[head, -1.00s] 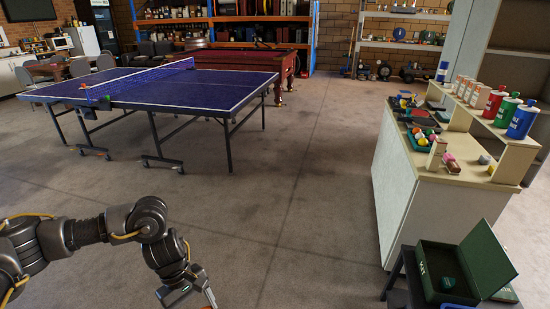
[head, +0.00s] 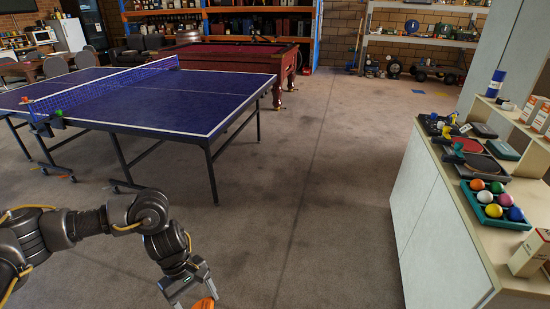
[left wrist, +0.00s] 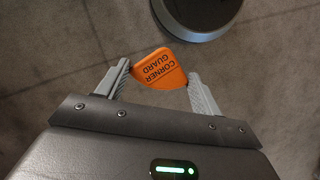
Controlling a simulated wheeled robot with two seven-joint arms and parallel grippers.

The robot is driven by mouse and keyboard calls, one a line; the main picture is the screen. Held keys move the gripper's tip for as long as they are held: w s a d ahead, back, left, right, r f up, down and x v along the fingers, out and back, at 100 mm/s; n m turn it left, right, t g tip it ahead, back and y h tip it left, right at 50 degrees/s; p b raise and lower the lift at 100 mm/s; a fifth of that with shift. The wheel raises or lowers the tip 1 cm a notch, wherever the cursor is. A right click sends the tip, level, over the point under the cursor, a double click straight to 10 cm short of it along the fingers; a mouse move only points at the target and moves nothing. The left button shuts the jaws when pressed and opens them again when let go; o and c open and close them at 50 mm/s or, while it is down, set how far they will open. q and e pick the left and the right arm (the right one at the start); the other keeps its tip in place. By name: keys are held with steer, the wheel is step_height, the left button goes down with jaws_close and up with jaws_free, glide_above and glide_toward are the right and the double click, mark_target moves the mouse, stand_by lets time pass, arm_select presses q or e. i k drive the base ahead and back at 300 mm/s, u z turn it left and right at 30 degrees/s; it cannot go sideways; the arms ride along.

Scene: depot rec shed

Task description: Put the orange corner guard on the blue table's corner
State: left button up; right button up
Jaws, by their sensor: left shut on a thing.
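The orange corner guard (left wrist: 160,70), with black lettering reading "CORNER GUARD", is held between the two fingers of my left gripper (left wrist: 158,84) in the left wrist view. In the head view my left gripper (head: 197,290) is low at the bottom, with the orange guard (head: 205,303) partly cut off by the frame edge. The blue table (head: 200,97) is a table-tennis table with white edge lines and a net. It stands ahead and to the left, well apart from the gripper. My right gripper is not in view.
A counter (head: 455,245) on the right holds a tray of coloured balls (head: 495,203), bats and boxes. A red pool table (head: 240,52) stands behind the blue table. Bare floor (head: 330,180) lies between the blue table and the counter.

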mark_target(205, 133)
steer(key=i, duration=3.45)
steer(key=u, duration=0.75)
